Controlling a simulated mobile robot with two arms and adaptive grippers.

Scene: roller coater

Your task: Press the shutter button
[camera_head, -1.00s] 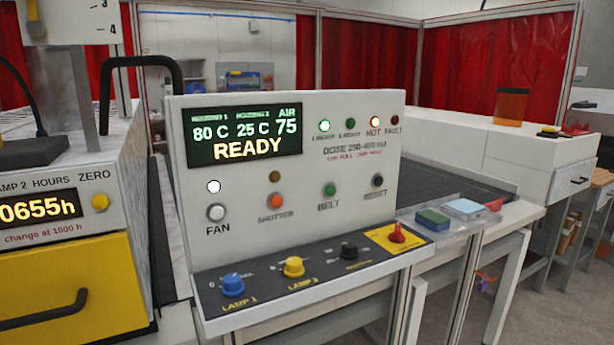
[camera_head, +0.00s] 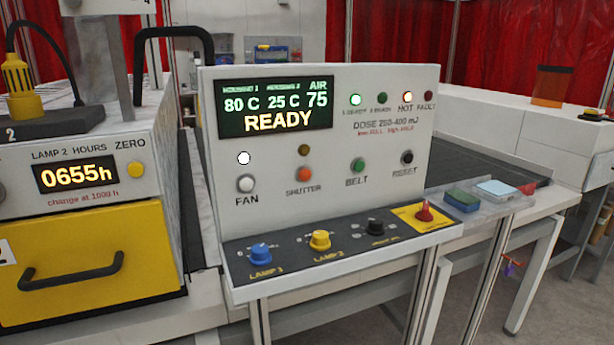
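The shutter button (camera_head: 304,174) is a small round orange button on the white control panel (camera_head: 225,170), above the label SHUTTER. A dark amber lamp (camera_head: 303,150) sits above it and looks unlit. The fan button (camera_head: 245,183) is to its left with a lit white lamp above it. The green belt button (camera_head: 358,165) and black reset button (camera_head: 407,157) are to its right. The display (camera_head: 275,106) reads 80 C, 25 C, AIR 75 and READY. Neither of my grippers is in view.
Below the buttons are a blue knob (camera_head: 260,253), a yellow knob (camera_head: 320,240), a black knob (camera_head: 375,226) and a red switch (camera_head: 424,213). A lamp unit with a yellow drawer (camera_head: 90,250) stands at left. A dark conveyor belt (camera_head: 470,168) runs behind the panel.

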